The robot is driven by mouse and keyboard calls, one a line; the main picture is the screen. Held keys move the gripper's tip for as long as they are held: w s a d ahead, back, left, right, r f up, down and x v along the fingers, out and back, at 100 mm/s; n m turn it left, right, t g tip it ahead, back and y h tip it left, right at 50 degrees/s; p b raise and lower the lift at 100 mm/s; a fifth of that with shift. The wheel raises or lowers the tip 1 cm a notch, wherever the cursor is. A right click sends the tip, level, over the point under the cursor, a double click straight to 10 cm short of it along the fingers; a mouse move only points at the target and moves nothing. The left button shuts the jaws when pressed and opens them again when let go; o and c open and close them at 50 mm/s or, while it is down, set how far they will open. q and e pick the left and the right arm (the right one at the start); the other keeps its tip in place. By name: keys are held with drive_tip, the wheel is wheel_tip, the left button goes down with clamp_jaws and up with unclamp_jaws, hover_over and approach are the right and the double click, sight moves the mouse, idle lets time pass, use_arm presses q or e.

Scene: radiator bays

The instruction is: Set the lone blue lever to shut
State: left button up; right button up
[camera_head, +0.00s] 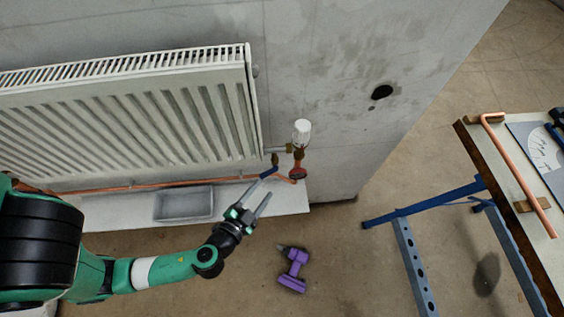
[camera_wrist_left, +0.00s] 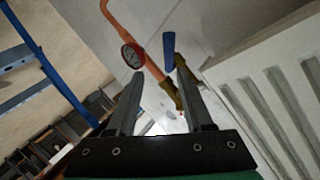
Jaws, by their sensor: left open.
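The blue lever (camera_head: 268,173) sits on a brass valve (camera_head: 275,158) at the lower right of the radiator. In the left wrist view the blue lever (camera_wrist_left: 169,52) stands out from the brass valve (camera_wrist_left: 170,92) on a copper pipe, close to the right finger's tip. My left gripper (camera_head: 273,181) is open and empty, its fingers reaching toward the lever. In the wrist view the gripper (camera_wrist_left: 158,70) has its fingers apart; I cannot tell whether one touches the lever. My right gripper is not in view.
The radiator (camera_head: 130,120) fills the left wall. A purple drill (camera_head: 293,270) lies on the floor; a workbench (camera_head: 480,160) stands right.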

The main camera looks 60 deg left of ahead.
sight(268, 172)
use_arm(q)
drive_tip(key=w+a+f+b, duration=0.4)
drive_tip(key=w+a+b, duration=0.2)
drive_tip(key=w+a, duration=0.1)
drive_tip(key=shift+a+g+y+b, duration=0.3)
drive_tip(key=shift+a+y, duration=0.1)
drive_tip(key=shift+a, duration=0.1)
drive_tip(key=shift+c, duration=0.3)
clamp_jaws()
idle(1.1)
